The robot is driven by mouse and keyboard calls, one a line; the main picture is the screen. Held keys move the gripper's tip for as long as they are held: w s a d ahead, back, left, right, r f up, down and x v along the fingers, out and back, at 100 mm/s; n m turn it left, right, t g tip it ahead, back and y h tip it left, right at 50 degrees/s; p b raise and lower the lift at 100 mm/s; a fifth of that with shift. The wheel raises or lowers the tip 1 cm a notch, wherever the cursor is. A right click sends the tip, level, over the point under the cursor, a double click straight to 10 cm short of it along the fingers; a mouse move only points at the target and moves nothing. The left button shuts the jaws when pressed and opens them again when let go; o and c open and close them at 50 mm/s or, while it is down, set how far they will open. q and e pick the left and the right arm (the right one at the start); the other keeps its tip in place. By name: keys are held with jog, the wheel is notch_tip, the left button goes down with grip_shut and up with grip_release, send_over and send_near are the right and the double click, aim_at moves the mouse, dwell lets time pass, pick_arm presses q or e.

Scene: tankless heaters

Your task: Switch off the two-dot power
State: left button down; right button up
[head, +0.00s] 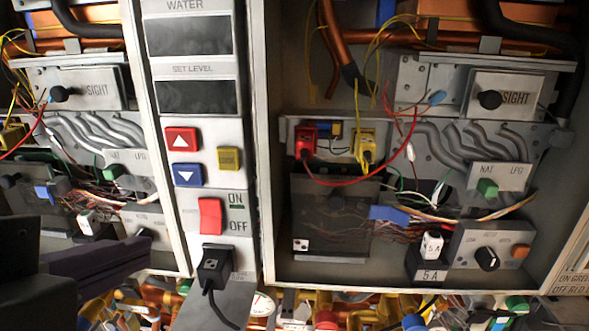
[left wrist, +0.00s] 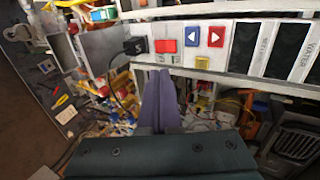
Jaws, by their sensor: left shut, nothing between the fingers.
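A red rocker power switch (head: 210,216) sits on the grey control panel (head: 240,262) beside the ON and OFF marks. It also shows in the left wrist view (left wrist: 165,46). A black plug (head: 212,268) with small pale marks, seemingly two dots, is in the panel just below it; it also shows in the left wrist view (left wrist: 134,46). My left gripper (head: 146,246) is shut and empty, left of the plug and lower than the switch. In the left wrist view its purple fingers (left wrist: 158,76) point at the panel, just below the switch. The right gripper is not in view.
Red up (head: 181,139), blue down (head: 187,174) and yellow (head: 229,158) buttons sit above the switch. Both displays are dark. Open heater boxes with loose wires flank the panel. A dark box (head: 335,210) at right bears a small white label. Clutter lies below.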

aim_at(209, 226)
pick_arm(q)
jog(key=p+x, duration=0.3)
jog(key=x, duration=1.1)
jog(key=shift+w+f+t+b, duration=0.15)
jog(key=shift+f+t+b, duration=0.3)
jog(key=shift+b, duration=0.65)
jog(key=shift+r, duration=0.3)
jog(key=shift+w+r+p, duration=0.1)
jog(key=shift+r+p, duration=0.75)
jog(key=shift+p, duration=0.3)
